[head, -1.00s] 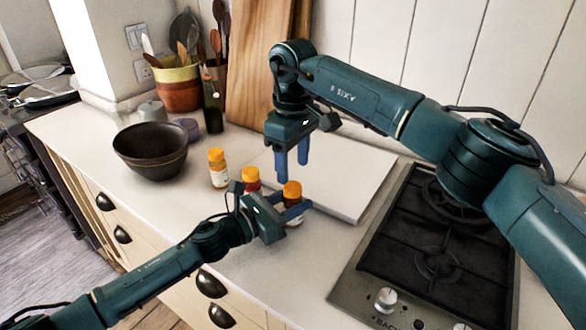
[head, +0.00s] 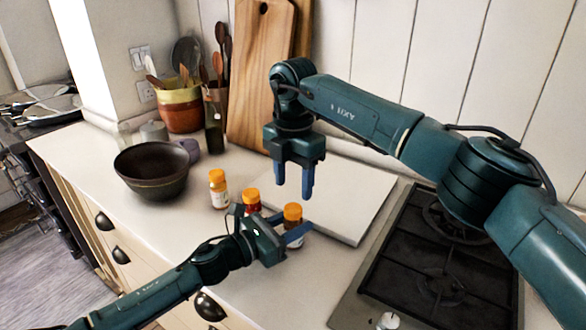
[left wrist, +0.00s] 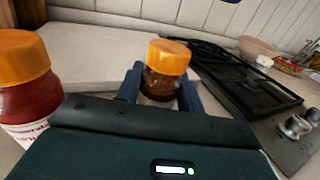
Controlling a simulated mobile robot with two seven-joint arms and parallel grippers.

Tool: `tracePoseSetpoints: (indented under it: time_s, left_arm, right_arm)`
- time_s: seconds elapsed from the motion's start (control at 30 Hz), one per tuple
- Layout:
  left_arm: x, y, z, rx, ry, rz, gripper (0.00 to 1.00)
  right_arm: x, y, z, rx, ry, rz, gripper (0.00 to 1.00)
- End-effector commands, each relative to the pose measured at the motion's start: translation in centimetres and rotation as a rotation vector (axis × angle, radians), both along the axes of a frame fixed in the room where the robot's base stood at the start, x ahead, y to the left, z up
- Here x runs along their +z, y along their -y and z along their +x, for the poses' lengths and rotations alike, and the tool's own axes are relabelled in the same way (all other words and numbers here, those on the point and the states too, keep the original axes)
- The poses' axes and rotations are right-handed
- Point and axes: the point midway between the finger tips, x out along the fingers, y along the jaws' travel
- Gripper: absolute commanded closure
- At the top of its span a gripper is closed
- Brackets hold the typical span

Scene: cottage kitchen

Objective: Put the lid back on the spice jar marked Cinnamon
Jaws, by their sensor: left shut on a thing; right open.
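Three jars with orange lids stand in a slanting row on the counter. My left gripper (head: 293,236) is shut on the rightmost jar (head: 293,213), which has brown contents. In the left wrist view this jar (left wrist: 163,75) stands upright between the fingers, an orange lid on its top; its label is hidden. The middle jar (head: 252,200) is red and shows at the left of the wrist view (left wrist: 28,95). The left jar (head: 218,188) has a pale label too small to read. My right gripper (head: 294,193) is open and empty, fingers down, just above and behind the held jar's lid.
A pale board (head: 345,205) lies behind the jars, and a gas hob (head: 430,260) is to the right. A dark bowl (head: 152,172), a utensil pot (head: 181,108), a bottle (head: 214,137) and an upright wooden board (head: 262,80) stand at the back left.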

Motion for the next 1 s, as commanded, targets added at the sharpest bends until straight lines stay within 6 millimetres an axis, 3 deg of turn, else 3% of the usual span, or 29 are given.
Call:
tracePoseSetpoints:
  time_s: [1.0]
  left_arm:
    - [0.0,0.0,0.0,0.000,0.000,0.000,1.00]
  right_arm:
    - [1.5,0.0,0.0,2.230,-0.001,0.000,0.48]
